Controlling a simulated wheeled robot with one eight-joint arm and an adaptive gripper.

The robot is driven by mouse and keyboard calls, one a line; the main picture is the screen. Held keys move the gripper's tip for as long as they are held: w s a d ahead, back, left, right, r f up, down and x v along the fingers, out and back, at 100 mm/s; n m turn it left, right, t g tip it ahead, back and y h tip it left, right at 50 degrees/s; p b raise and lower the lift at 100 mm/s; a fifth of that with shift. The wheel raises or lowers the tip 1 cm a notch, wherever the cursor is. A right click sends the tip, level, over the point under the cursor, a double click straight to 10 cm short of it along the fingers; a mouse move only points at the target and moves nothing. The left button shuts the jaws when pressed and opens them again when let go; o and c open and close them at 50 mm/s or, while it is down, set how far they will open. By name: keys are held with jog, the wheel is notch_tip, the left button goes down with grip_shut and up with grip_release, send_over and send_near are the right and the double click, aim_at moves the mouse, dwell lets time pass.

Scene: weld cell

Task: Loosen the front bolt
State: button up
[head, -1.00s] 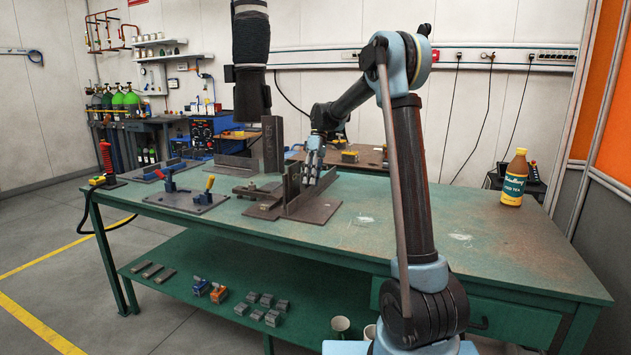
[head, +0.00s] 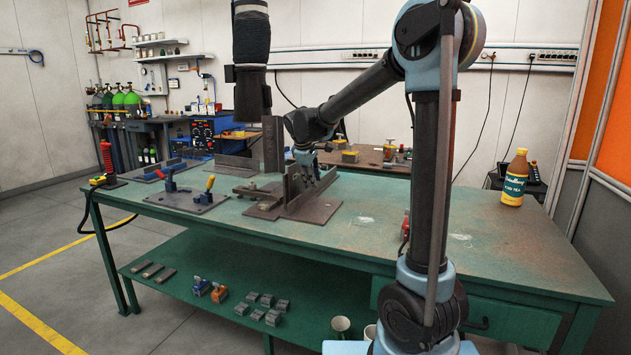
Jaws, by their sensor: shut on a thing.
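On the green bench (head: 400,235) stands a dark steel fixture with a flat base plate (head: 318,211) and an upright plate (head: 290,188) on it. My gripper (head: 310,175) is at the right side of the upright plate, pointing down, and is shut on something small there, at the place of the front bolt. The bolt itself is hidden by the fingers and too small to make out. A flat bar with a clamp (head: 256,192) lies at the fixture's left side.
A tall dark angle plate (head: 272,145) stands behind. The bench's right half is mostly clear.

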jog(key=t+h, duration=0.1)
jog(key=t, duration=0.2)
dwell(0.4)
jog(key=o, duration=0.6)
jog(key=shift+o, duration=0.2)
jog(key=v, duration=0.5)
jog(key=shift+d, duration=0.1)
jog(key=shift+c, duration=0.2)
